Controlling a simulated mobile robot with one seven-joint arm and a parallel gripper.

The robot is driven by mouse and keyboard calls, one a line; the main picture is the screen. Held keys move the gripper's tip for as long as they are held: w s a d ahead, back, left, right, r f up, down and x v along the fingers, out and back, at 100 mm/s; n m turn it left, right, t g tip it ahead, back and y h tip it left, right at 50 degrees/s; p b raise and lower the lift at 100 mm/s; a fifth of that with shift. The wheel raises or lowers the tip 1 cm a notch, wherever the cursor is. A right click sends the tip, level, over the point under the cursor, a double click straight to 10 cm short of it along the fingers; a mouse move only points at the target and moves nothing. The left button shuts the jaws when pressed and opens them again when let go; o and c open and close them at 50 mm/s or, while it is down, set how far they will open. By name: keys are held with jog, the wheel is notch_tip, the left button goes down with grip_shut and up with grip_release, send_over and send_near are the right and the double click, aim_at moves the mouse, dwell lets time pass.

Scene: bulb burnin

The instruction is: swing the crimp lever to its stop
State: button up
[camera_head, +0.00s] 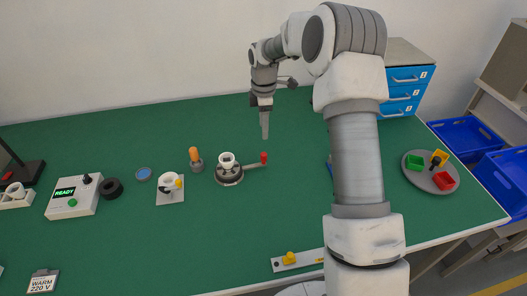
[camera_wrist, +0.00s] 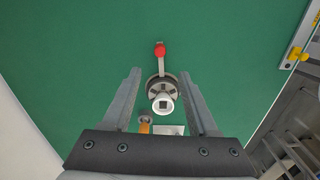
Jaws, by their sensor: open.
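The crimp lever is a grey bar with a red knob (camera_head: 263,157), reaching out to the right from a round dark crimp fixture (camera_head: 229,177) on the green table. A white socket piece (camera_head: 227,160) sits at the fixture's centre. In the wrist view the red knob (camera_wrist: 160,50) is at the top and the fixture (camera_wrist: 156,90) lies below it, between my fingers' lines. My gripper (camera_head: 265,135) points down above the table, behind the knob, and touches nothing visible. Its fingers stand apart and empty in the wrist view (camera_wrist: 160,75).
An orange-topped bulb holder (camera_head: 195,159) stands close left of the fixture. A yellow-knobbed strip (camera_head: 292,261) lies at the front edge. The green table (camera_head: 240,225) is clear in front of the fixture.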

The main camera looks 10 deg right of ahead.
aim_at(264, 154)
notch_tip(264, 154, down, 12)
jog(key=shift+r, duration=0.25)
grip_shut()
dwell(0.3)
jog(key=shift+w, duration=0.1)
dwell(1.0)
